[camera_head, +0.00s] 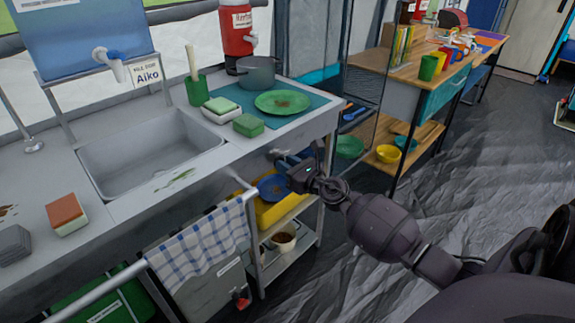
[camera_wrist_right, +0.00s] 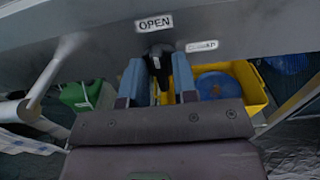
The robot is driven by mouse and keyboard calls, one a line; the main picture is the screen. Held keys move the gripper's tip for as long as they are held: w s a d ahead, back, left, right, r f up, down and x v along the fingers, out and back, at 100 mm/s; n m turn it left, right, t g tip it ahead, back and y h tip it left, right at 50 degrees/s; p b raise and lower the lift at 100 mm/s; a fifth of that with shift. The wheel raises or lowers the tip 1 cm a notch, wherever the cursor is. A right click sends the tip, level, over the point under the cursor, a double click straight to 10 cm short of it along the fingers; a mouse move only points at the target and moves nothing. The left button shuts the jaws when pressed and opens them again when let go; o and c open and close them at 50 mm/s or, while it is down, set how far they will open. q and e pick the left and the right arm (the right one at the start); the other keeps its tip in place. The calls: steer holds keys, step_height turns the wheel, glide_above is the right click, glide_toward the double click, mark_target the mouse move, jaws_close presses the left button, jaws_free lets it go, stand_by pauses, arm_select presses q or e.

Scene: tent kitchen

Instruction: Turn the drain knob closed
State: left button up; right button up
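The drain knob (camera_wrist_right: 159,60) is dark and sits under the counter's front edge in the right wrist view. A white "OPEN" label (camera_wrist_right: 154,22) is above it, and a second label, seemingly "CLOSED" (camera_wrist_right: 202,46), is to its right. My right gripper (camera_wrist_right: 159,72) has its two blue-grey fingers apart, one on each side of the knob; I cannot tell whether they touch it. In the head view my right gripper (camera_head: 290,170) is at the counter's front edge, and the knob cannot be made out there. My left gripper is not in view.
The sink (camera_head: 150,150) is to the left. A checked towel (camera_head: 203,245) hangs on a rail (camera_head: 100,292) below the counter. A yellow bin (camera_head: 282,208) with a blue item is under the gripper. A green plate (camera_head: 282,103) and a pot (camera_head: 257,72) stand on the counter.

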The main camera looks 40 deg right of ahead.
jaws_close()
steer(key=shift+m, duration=0.3)
arm_select(q)
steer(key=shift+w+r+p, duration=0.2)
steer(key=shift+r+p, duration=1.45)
steer(key=shift+p, duration=0.65)
arm_select(e)
steer(key=shift+d+f+m, duration=0.1)
steer(key=shift+d+m, duration=0.05)
steer(key=shift+m, duration=4.15)
steer(key=shift+d+f+m, duration=0.1)
steer(key=shift+m, duration=4.2)
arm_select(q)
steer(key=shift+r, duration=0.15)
arm_select(e)
steer(key=shift+f, duration=0.1)
steer(key=shift+o, duration=1.3)
jaws_free()
steer(key=shift+s, duration=0.1)
